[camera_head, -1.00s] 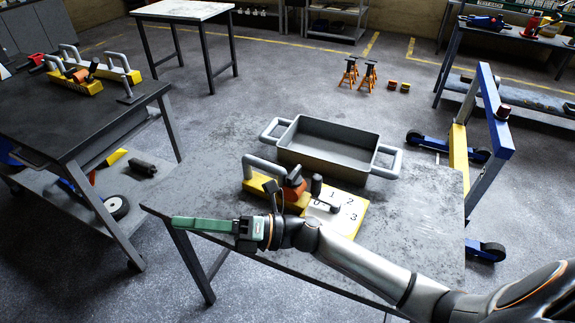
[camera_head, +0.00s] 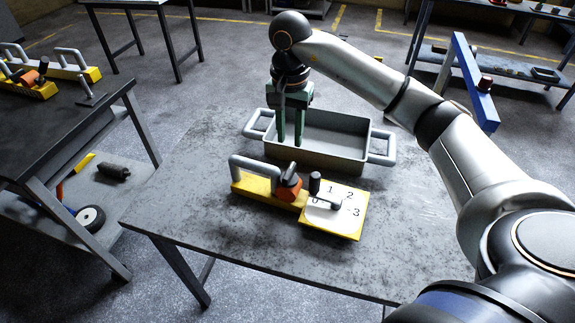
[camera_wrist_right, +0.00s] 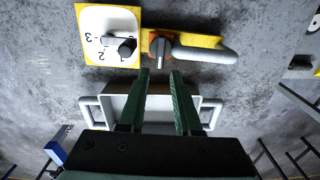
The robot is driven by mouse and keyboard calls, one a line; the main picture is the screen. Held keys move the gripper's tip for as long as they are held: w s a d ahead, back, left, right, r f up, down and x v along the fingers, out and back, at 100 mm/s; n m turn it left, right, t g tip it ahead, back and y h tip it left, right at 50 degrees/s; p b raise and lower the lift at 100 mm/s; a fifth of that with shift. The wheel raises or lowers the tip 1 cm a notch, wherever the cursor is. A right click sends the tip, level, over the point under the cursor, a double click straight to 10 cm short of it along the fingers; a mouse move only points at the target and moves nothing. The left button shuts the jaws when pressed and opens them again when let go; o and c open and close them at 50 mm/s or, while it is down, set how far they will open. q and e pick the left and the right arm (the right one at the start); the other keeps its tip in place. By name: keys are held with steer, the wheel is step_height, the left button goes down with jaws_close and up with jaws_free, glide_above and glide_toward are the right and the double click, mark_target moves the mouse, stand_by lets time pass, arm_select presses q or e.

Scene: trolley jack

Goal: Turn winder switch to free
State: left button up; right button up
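A yellow-based unit on the table carries a grey loop handle (camera_head: 254,170), an orange-red knob (camera_head: 289,188) with a dark grip, and a white plate (camera_head: 345,198) marked with numbers and bearing a grey lever with a black knob (camera_head: 314,183). No "free" label is readable, so I cannot tell which part is the winder switch. In the right wrist view the orange knob (camera_wrist_right: 161,48) is just beyond the fingertips, and the numbered plate (camera_wrist_right: 97,22) is left of it. My right gripper (camera_head: 289,142) points down, open and empty, behind the unit. My left gripper is not in view.
A grey two-handled tray (camera_head: 340,148) stands behind the unit, close to my right gripper. The front and left of the grey table (camera_head: 180,205) are clear. A darker table (camera_head: 60,130) with similar yellow units stands at the left.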

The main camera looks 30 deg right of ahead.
mark_target(289, 171)
step_height(289, 171, down, 11)
steer(key=shift+r+p, duration=0.1)
steer(key=shift+p, duration=0.5)
steer(key=shift+c, duration=0.4)
jaws_close()
